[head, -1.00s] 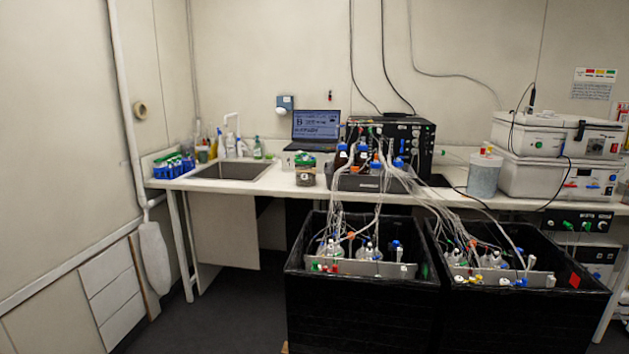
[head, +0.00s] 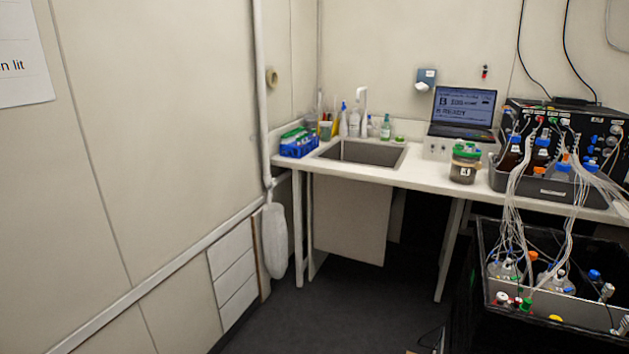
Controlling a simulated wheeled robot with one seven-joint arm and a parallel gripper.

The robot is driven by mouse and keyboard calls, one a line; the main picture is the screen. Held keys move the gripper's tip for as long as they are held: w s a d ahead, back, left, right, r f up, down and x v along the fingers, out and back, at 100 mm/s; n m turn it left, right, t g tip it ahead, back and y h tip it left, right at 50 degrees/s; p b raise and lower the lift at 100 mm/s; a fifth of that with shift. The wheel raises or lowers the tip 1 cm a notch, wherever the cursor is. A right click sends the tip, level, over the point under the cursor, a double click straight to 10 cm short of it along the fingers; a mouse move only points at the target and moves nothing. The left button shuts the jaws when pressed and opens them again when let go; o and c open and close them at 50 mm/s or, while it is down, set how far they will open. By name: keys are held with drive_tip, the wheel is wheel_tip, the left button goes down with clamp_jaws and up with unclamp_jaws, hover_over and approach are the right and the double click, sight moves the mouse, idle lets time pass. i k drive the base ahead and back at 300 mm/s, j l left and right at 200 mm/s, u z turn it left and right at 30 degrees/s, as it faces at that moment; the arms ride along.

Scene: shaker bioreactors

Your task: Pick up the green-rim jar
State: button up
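In the head view, a jar with a green rim (head: 465,163) stands upright on the white bench, right of the sink and in front of the laptop. Its body looks dark and carries a small label with a black mark. My gripper is not in view, and nothing is seen touching the jar.
The white bench (head: 400,176) holds a sink (head: 362,153), a blue rack (head: 298,143), several bottles and a laptop (head: 463,113). A grey tray of bottles (head: 556,188) stands right of the jar. A black tub (head: 478,290) with tubing stands in front at right. Floor at centre is clear.

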sight(465, 164)
drive_tip(key=i+j+u, duration=0.2)
drive_tip(key=i, duration=1.6)
drive_tip(key=i+j+z, duration=0.1)
drive_tip(key=i+z, duration=0.35)
drive_tip(key=i+j+z, duration=0.45)
drive_tip(key=i, duration=0.15)
drive_tip(key=i+j+z, duration=0.45)
drive_tip(key=l, duration=0.1)
